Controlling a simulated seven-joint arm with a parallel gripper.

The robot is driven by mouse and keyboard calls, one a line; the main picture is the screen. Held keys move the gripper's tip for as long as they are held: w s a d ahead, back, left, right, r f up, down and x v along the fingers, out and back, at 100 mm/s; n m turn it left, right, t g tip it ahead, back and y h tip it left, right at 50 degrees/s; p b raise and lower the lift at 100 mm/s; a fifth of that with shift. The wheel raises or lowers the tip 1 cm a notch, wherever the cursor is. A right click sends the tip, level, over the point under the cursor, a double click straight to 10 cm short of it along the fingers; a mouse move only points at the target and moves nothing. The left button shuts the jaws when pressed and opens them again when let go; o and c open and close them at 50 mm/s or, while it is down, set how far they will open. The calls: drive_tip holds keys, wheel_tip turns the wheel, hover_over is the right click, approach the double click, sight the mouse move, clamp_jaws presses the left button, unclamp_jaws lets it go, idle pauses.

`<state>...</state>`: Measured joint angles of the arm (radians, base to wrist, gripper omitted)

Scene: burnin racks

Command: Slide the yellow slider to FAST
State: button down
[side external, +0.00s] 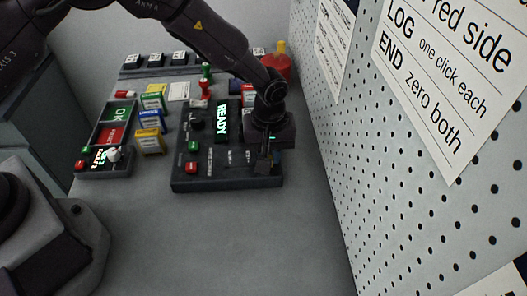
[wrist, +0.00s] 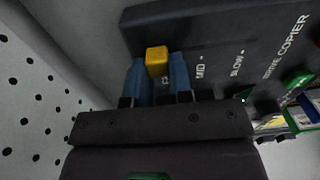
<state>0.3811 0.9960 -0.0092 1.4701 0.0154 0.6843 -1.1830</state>
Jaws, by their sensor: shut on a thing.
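The yellow slider (wrist: 157,56) is in the wrist view, at the end of the dark drive copier panel (wrist: 225,40). My gripper (wrist: 159,78) has its two blue fingers on either side of the slider and is shut on it. The slider stands past the MID mark, on the side away from SLOW. A label between the fingers is mostly covered and I cannot read it. In the side view, my gripper (side external: 267,158) is over the right end of the panel (side external: 220,181), and the slider is hidden there.
A white pegboard wall (side external: 345,160) stands close on the right. The panel carries a lit READY display (side external: 222,122), a red button (side external: 191,167) and a green button (side external: 193,146). Coloured boxes (side external: 150,140) stand to its left. The table in front (side external: 240,240) is clear.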

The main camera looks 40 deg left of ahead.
drive_tip(key=shift+w+d, duration=0.15)
drive_tip(key=c, duration=1)
unclamp_jaws()
drive_tip(key=shift+r, duration=0.1)
wheel_tip(320, 180, up, 13)
